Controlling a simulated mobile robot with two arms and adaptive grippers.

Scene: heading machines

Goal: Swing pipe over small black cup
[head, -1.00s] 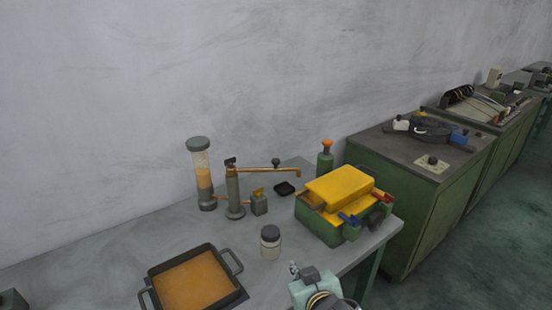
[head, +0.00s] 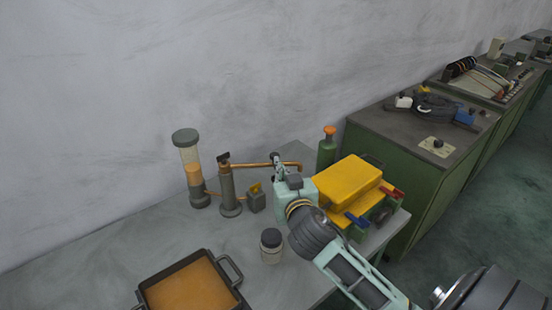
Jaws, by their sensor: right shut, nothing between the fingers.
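The copper pipe (head: 252,164) runs from the top of a grey post (head: 229,192) to the right, toward the green bottle. My right gripper (head: 278,162) is over the pipe's middle, by its dark knob. It looks shut and empty; whether it touches the pipe I cannot tell. The small black cup cannot be seen now; my right gripper and arm cover the area below the pipe's right part. My left gripper is not in view.
A cylinder with amber contents (head: 191,170) stands left of the post. A lidded jar (head: 271,248) and a tray of orange material (head: 190,290) are nearer. A yellow-topped green toolbox (head: 347,184) and a green bottle (head: 327,150) stand right. The table's left part (head: 110,250) is clear.

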